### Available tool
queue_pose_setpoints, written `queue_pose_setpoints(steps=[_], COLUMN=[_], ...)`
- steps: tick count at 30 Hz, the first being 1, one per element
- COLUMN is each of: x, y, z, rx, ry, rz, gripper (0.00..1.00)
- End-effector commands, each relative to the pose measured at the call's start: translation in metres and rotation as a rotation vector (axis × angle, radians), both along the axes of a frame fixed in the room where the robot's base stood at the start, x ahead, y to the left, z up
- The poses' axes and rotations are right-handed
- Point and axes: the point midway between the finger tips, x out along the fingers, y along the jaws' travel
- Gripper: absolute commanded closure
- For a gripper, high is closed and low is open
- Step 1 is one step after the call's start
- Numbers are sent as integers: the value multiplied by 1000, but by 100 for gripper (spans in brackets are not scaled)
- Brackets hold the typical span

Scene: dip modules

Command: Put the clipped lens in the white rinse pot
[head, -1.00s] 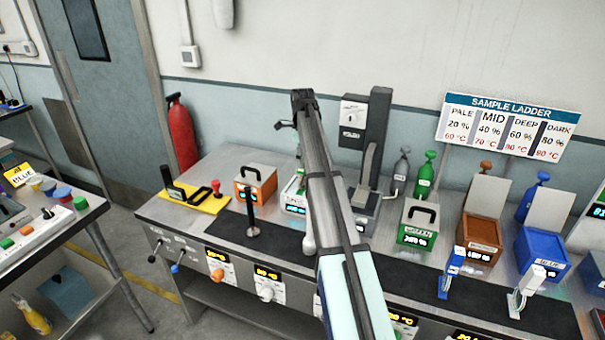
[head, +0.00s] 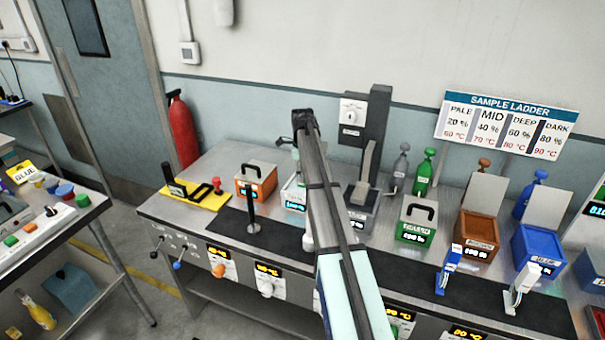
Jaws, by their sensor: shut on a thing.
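My arm reaches up the middle of the picture, and its dark far end stands over the back of the bench. My gripper (head: 287,145) shows only as a small dark part jutting out left of that end. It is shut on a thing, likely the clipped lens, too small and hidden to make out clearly. A white pot (head: 292,190) with a lit blue display, likely the rinse pot, stands on the bench below, its right side hidden behind my arm. The gripper appears above and apart from it.
An orange pot (head: 256,181) and a yellow tray (head: 205,199) stand left of the white pot. A tall dark column (head: 376,130) rises behind. A black stand (head: 252,212) is in front.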

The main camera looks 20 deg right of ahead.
Motion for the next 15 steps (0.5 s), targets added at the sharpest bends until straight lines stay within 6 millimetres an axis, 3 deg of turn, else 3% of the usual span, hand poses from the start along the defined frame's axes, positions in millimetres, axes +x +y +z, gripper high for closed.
queue_pose_setpoints(steps=[3, 4, 6, 15], x=[0, 0, 0, 0], y=[0, 0, 0, 0], z=[-4, -4, -3, -3], rx=[0, 0, 0, 0], ry=[0, 0, 0, 0], rz=[0, 0, 0, 0], gripper=[100, 57, 38, 38])
